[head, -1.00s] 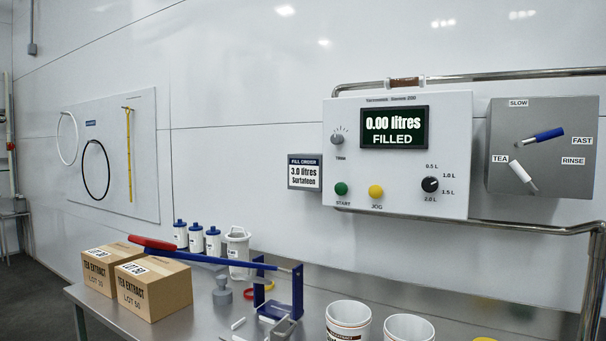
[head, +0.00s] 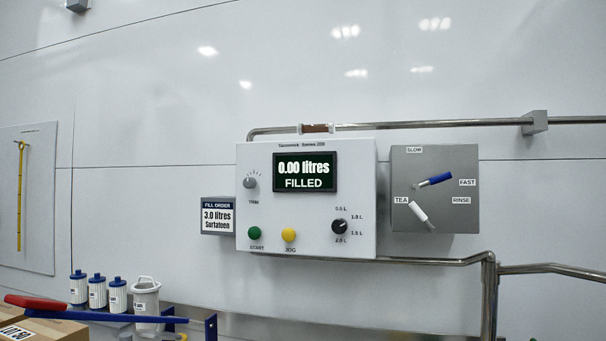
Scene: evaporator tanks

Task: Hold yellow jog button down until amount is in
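The yellow jog button (head: 289,235) sits low on the front of the white control box (head: 350,190), above the label JOG. The green start button (head: 254,233) is to its left and a black volume knob (head: 340,226) to its right. The display (head: 305,173) reads 0.00 litres FILLED. The fill order sign (head: 218,216) beside the box reads 3.0 litres Surtateen. My gripper is not in view, and nothing touches the jog button.
A grey box (head: 434,215) with a blue lever and a white lever is right of the control box. Steel pipes (head: 430,122) run above and below. Blue-capped bottles (head: 97,292), a white jug (head: 146,300), a red-and-blue lever (head: 95,312) and a carton (head: 40,331) are at lower left.

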